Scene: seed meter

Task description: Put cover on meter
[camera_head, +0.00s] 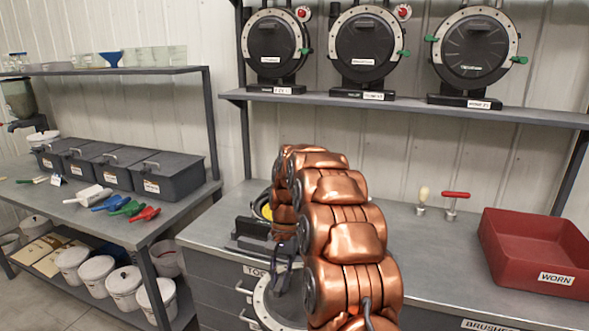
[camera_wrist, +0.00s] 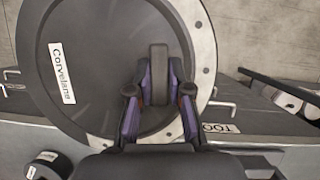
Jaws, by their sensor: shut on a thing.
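The cover is a round dark disc with a pale grey, dotted rim and a "Corvelane" label; it fills much of the wrist view (camera_wrist: 95,95). My gripper (camera_wrist: 159,80) is shut on the raised handle (camera_wrist: 158,62) in its middle. In the head view the cover (camera_head: 262,305) hangs in front of the bench drawers, partly hidden by my copper arm. The meter (camera_head: 250,233), a dark body with yellow showing inside, stands on the bench behind my arm, mostly hidden. The cover is apart from it, lower and nearer to me.
Three covered meters (camera_head: 365,45) stand on the upper shelf (camera_head: 410,108). A red "WORN" tray (camera_head: 535,248) and two small handled tools (camera_head: 452,205) are on the bench's right. Grey lidded bins (camera_head: 168,178), coloured scoops (camera_head: 128,207) and white buckets (camera_head: 123,285) are at left.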

